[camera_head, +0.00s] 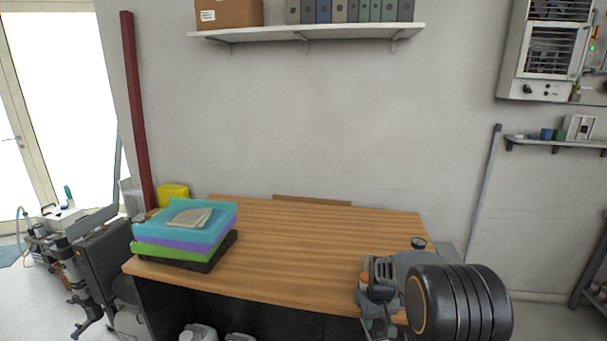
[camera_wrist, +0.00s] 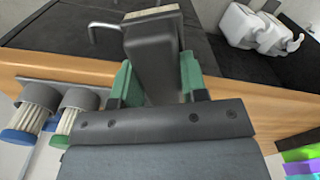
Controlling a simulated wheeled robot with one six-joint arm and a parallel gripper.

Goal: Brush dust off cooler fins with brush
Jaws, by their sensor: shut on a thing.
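In the wrist view, my gripper (camera_wrist: 157,78) has green fingers shut on a dark grey block-like thing with a pale strip at its far end (camera_wrist: 152,50). It looks like the brush, but its bristles are not clear. In the head view, my arm is at the desk's right front corner and hides the held thing. A light wall unit with dark slatted openings (camera_head: 550,50) hangs at the upper right, well away from my gripper. I cannot tell whether these slats are the cooler fins.
A wooden desk (camera_head: 310,235) has a clear middle. A stack of coloured folded things (camera_head: 185,235) lies at its left. In the wrist view, blue (camera_wrist: 28,120) and green (camera_wrist: 75,112) bristled things hang in grey holders by the wooden edge. White jugs (camera_wrist: 245,25) stand beyond.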

